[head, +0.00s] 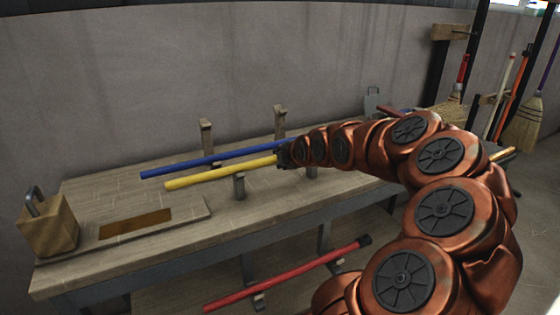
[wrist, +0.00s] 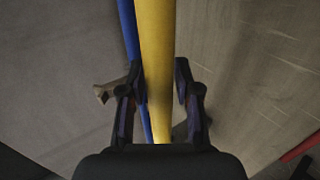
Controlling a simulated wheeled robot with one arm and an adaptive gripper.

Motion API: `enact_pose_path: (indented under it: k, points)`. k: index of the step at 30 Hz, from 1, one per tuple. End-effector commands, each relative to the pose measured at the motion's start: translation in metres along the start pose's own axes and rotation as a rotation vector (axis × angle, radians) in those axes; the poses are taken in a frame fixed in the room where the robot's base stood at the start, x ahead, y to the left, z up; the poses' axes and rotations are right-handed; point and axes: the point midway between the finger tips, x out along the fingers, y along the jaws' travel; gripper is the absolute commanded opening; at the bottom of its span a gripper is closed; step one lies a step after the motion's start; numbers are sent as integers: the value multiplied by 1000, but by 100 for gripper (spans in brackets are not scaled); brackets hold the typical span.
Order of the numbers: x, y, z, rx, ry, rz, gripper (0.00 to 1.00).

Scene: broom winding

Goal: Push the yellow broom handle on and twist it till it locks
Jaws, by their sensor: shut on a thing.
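The yellow broom handle (head: 222,173) lies level above the workbench (head: 75,205), held up near a bracket post. My gripper (head: 284,155) is shut on it towards its right part. In the wrist view the yellow handle (wrist: 155,60) runs between the two fingers of my gripper (wrist: 160,100). My arm hides part of the handle; a yellow end (head: 503,154) shows to the right of the arm. The broom head that the handle belongs to cannot be made out for sure; bristles (head: 447,114) show behind the arm.
A blue handle (head: 205,160) lies close behind the yellow one, near upright wooden posts (head: 207,138). A red handle (head: 285,276) rests on lower brackets in front of the bench. A wooden block with a handle (head: 47,226) stands at left. Finished brooms (head: 524,118) stand at right.

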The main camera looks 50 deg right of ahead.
Motion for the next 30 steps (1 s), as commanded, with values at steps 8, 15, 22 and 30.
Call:
enact_pose_path:
  k: [8,15,22,30]
  points:
    - [2,-9,2,5,-2,-20,0]
    - [3,-10,2,5,-1,-9,0]
    - [3,-10,2,6,-1,11,0]
    - [3,-10,2,6,-1,32,0]
